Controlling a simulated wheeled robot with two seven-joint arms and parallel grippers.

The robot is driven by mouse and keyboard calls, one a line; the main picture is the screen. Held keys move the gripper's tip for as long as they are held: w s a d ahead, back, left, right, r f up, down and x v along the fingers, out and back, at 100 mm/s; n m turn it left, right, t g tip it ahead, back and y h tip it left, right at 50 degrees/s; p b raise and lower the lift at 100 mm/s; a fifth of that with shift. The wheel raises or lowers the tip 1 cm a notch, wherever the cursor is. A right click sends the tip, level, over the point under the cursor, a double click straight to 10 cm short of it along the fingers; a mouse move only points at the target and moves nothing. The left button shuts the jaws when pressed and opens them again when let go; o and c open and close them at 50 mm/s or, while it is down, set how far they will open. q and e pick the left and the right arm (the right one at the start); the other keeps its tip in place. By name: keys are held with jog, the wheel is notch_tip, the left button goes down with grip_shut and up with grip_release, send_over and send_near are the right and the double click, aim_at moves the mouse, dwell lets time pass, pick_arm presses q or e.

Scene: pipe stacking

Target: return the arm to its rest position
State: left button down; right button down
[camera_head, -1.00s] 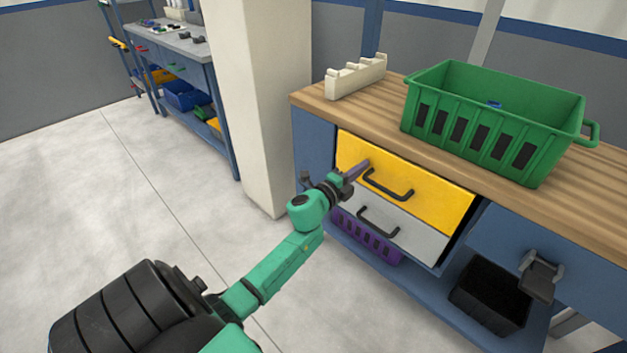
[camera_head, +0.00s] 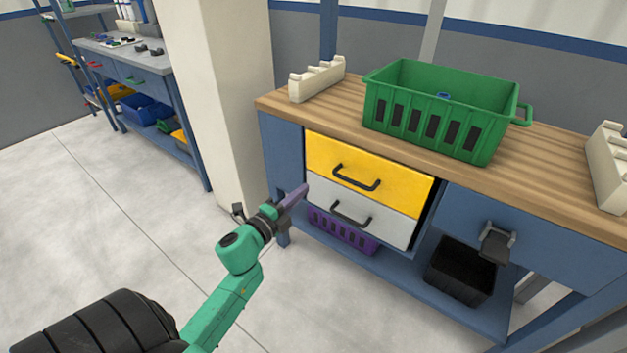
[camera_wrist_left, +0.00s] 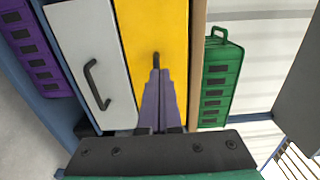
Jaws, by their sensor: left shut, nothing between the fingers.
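My left arm reaches in from the bottom left in the head view. Its gripper (camera_head: 297,193) is shut and empty, in front of the left side of the drawers. In the left wrist view its purple fingers (camera_wrist_left: 160,85) lie together, pointing toward the yellow drawer (camera_head: 368,174). They overlap the drawer's handle (camera_wrist_left: 156,60) in that view, so I cannot tell the gap there. My right gripper is not in view.
A green crate (camera_head: 480,130) and two cream racks (camera_head: 318,78) (camera_head: 607,168) stand on the wooden workbench (camera_head: 560,165). A purple basket (camera_head: 345,232) and a black bin (camera_head: 460,272) sit on the lower shelf. A pillar (camera_head: 215,100) stands left. The floor (camera_head: 90,230) is clear.

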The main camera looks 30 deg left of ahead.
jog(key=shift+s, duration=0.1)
